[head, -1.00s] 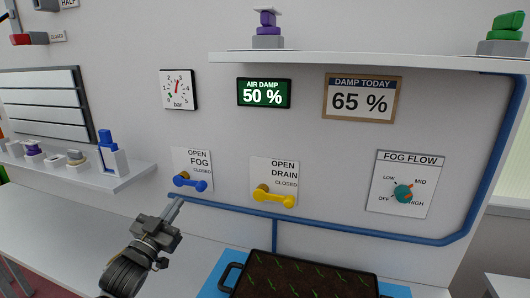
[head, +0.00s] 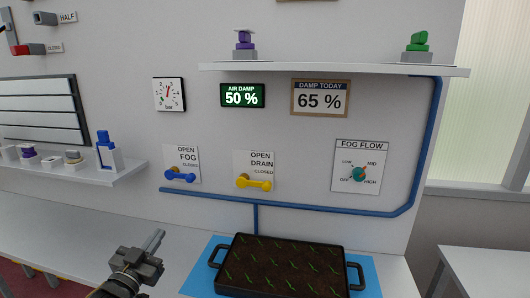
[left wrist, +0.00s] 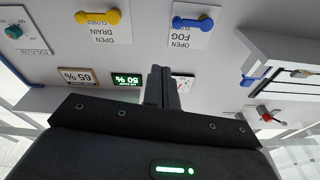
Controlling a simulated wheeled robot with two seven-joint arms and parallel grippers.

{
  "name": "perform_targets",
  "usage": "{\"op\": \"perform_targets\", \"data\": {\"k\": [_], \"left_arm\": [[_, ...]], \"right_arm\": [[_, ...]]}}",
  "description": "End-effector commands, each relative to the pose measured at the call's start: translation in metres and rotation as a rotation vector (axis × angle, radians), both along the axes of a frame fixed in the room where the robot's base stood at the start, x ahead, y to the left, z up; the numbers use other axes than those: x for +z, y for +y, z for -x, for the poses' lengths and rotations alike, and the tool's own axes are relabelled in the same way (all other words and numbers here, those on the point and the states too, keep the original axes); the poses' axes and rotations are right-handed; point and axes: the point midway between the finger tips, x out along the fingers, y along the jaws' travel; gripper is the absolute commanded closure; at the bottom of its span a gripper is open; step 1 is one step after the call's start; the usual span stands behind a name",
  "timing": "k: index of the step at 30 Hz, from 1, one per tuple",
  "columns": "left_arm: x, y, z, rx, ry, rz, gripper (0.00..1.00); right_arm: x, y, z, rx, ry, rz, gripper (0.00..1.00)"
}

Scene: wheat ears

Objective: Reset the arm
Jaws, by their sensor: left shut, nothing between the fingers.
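My left gripper (head: 152,243) is at the lower left of the head view, above the bench and in front of the wall panels. Its two fingers are together with nothing between them; they also show in the left wrist view (left wrist: 161,85). It is apart from the blue fog lever (head: 180,176) and the yellow drain lever (head: 254,183) on the wall. Both levers slope slightly down to the right, toward the CLOSED side. My right gripper is in neither view.
A tray of soil with seedlings (head: 285,266) stands on a blue mat (head: 199,280) on the bench. The fog flow knob (head: 359,174), a blue pipe (head: 300,210) and shelves (head: 330,68) are on the wall. The AIR DAMP display (head: 242,95) reads 50 %; the DAMP TODAY sign (head: 320,98) reads 65 %.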

Motion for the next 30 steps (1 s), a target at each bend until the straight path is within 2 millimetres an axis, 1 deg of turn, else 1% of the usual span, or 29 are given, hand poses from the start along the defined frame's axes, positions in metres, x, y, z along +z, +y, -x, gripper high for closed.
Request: {"op": "perform_targets", "data": {"k": [1, 5, 8, 11, 12, 14, 15, 16, 18, 19, 21, 24, 30], "left_arm": [[-0.012, -0.001, 0.005, 0.01, 0.036, -0.001, 1.0], [-0.048, -0.004, 0.021, 0.039, 0.15, -0.01, 1.0], [-0.08, -0.006, 0.039, 0.065, 0.26, -0.018, 1.0], [-0.117, -0.009, 0.064, 0.091, 0.392, -0.033, 1.0], [-0.134, -0.01, 0.077, 0.102, 0.456, -0.039, 1.0], [-0.161, -0.012, 0.103, 0.12, 0.565, -0.05, 1.0], [-0.18, -0.014, 0.123, 0.131, 0.646, -0.058, 1.0], [-0.194, -0.015, 0.139, 0.138, 0.71, -0.066, 1.0], [-0.219, -0.017, 0.175, 0.151, 0.841, -0.082, 1.0], [-0.228, -0.019, 0.19, 0.154, 0.891, -0.088, 1.0], [-0.243, -0.021, 0.219, 0.16, 0.991, -0.1, 1.0], [-0.259, -0.023, 0.257, 0.162, 1.117, -0.114, 1.0], [-0.278, -0.028, 0.325, 0.154, 1.328, -0.137, 1.0]], "right_arm": [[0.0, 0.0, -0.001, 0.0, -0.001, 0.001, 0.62], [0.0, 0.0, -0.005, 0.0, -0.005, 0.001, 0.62], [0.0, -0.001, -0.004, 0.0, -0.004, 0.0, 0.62], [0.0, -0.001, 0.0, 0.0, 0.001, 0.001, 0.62], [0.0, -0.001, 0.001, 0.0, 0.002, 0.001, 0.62], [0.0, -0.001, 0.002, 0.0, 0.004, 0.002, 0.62], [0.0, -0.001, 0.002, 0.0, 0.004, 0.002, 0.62], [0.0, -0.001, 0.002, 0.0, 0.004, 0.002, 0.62], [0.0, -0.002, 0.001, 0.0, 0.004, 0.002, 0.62], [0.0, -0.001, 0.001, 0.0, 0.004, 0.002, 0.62], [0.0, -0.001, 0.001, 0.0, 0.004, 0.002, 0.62], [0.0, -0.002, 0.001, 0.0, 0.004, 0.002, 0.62], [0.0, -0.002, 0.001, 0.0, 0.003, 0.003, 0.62]]}}
